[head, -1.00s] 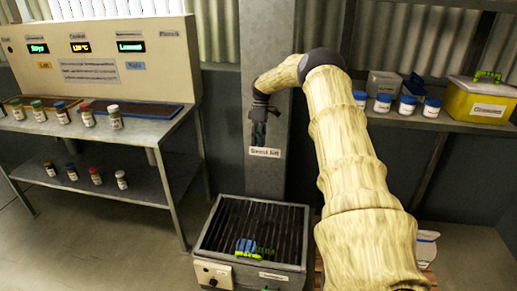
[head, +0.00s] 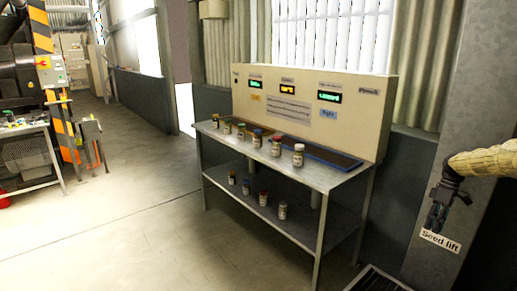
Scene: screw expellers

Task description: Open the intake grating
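The intake grating (head: 380,281) is cut off at the bottom edge of the head view, toward the right. Only its far corner shows, with a metal rim and dark bars; the rest is out of view. My gripper (head: 436,222) is dark and hangs at the right, above and to the right of the grating. It is in front of the grey column with the "Seed lift" label (head: 440,241), and well apart from the grating. Its fingers are too small and dark to tell whether they are open or shut.
A metal bench (head: 335,176) with a display panel (head: 310,105) and several jars stands in the middle. Open concrete floor (head: 130,225) lies to the left. A striped post, a control box (head: 52,70) and a worktable (head: 30,180) are at the far left.

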